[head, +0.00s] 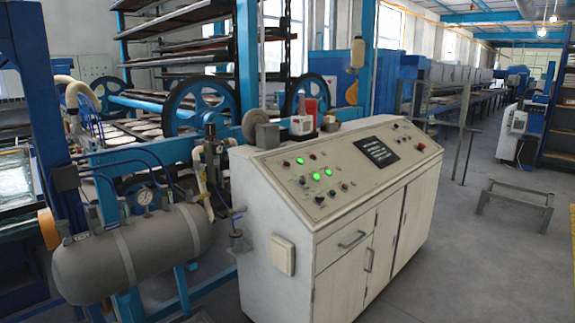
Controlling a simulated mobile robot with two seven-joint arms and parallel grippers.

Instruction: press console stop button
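The white control console (285,215) stands in the middle of the head view, with a sloped top panel. A red button (421,146) shows at the panel's right end. No label is readable, so I cannot tell which one is the stop button. Neither of my grippers is in view.
A grey tank (130,255) with a gauge and hoses stands left of the console. A blue rack machine with wheels (197,108) is behind it. A low metal frame stand (515,205) is on the floor at right. The grey floor right of the console is mostly clear.

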